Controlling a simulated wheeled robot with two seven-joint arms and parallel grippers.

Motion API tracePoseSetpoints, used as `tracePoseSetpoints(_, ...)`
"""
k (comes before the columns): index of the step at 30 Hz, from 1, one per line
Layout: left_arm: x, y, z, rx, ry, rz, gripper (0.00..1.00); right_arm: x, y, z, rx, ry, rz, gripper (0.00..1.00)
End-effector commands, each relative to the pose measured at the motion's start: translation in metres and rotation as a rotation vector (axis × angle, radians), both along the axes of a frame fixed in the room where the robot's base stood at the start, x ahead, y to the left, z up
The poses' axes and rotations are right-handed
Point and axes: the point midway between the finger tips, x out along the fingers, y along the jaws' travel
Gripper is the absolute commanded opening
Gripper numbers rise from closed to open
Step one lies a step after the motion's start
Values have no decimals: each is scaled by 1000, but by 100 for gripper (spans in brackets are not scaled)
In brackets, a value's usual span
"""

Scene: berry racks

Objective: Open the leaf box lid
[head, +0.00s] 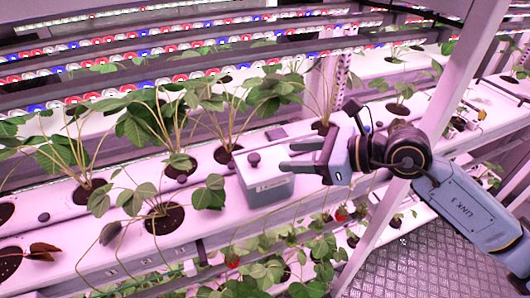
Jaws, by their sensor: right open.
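The leaf box (265,190) is a small grey-white box on the white planting rack, near the middle of the head view. The lid looks closed. My right gripper (284,157) reaches in from the right, its two fingers apart and pointing left. Nothing is between the fingers. My left gripper is not in view.
Strawberry plants stand in dark round pots along the rack (100,250), left of and behind the box. Leaves (209,192) hang close to the box's left side. A lower rack holds plants with red berries (232,258).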

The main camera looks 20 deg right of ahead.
Motion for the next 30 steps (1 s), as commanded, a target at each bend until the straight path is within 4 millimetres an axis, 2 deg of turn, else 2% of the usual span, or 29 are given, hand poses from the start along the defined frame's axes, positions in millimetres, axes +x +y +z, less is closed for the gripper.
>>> tracePoseSetpoints(6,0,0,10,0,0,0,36,28,30,-14,7,0,-1,47)
tracePoseSetpoints(12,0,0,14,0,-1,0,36,43,47,-25,4,2,-1,47)
tracePoseSetpoints(24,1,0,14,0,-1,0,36,48,52,-30,2,2,0,47)
tracePoseSetpoints(30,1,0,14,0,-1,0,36,48,52,-29,1,1,-1,22)
